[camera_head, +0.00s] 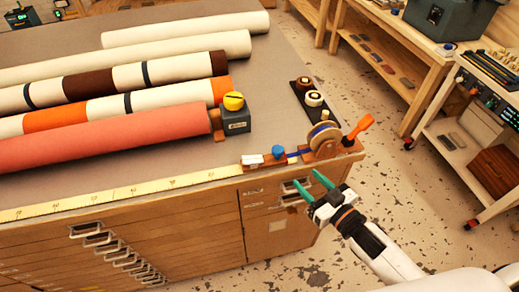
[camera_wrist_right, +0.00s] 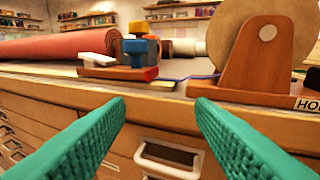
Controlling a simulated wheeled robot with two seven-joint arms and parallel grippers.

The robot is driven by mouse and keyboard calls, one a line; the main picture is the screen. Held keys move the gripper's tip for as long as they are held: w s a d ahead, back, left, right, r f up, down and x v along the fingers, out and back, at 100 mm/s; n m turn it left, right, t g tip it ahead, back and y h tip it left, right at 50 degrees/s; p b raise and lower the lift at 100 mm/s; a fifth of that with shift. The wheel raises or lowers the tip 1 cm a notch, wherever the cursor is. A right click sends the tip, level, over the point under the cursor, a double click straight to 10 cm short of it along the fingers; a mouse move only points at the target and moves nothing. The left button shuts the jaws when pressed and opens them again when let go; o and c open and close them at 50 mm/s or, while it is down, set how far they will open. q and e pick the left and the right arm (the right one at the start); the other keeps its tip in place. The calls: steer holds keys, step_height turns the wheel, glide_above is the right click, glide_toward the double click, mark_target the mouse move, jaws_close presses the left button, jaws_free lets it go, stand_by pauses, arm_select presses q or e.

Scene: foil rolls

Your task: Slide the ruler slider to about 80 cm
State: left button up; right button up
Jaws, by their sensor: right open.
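The yellow ruler (camera_head: 100,202) runs along the front edge of the table. At its right end sits the slider, a brown block with a white piece (camera_head: 252,161) and a blue knob (camera_head: 278,151). My right gripper (camera_head: 316,184) is open and empty in front of the table edge, below and right of the slider. Its green fingers (camera_wrist_right: 160,105) are wide apart and touch nothing visible. My left gripper is out of view.
A wooden stand with a round disc (camera_head: 325,139) and orange handle (camera_head: 357,127) is at the table corner, right of the slider. Fabric-like rolls (camera_head: 110,138) lie behind the ruler. Drawer handles (camera_head: 110,247) stick out below the edge.

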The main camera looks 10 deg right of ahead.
steer(key=y, duration=0.2)
glide_toward(274, 147)
steer(key=s, duration=0.1)
steer(key=shift+n+t, duration=0.3)
steer(key=shift+n, duration=0.1)
steer(key=x, duration=0.4)
steer(key=p+x, duration=0.1)
steer(key=x, duration=0.2)
steer(key=f+p+x, duration=0.1)
steer(key=x, duration=0.3)
steer(key=shift+w+d, duration=0.15)
steer(key=shift+w, duration=0.3)
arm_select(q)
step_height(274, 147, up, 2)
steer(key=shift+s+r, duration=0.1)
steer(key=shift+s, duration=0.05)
arm_select(e)
jaws_close()
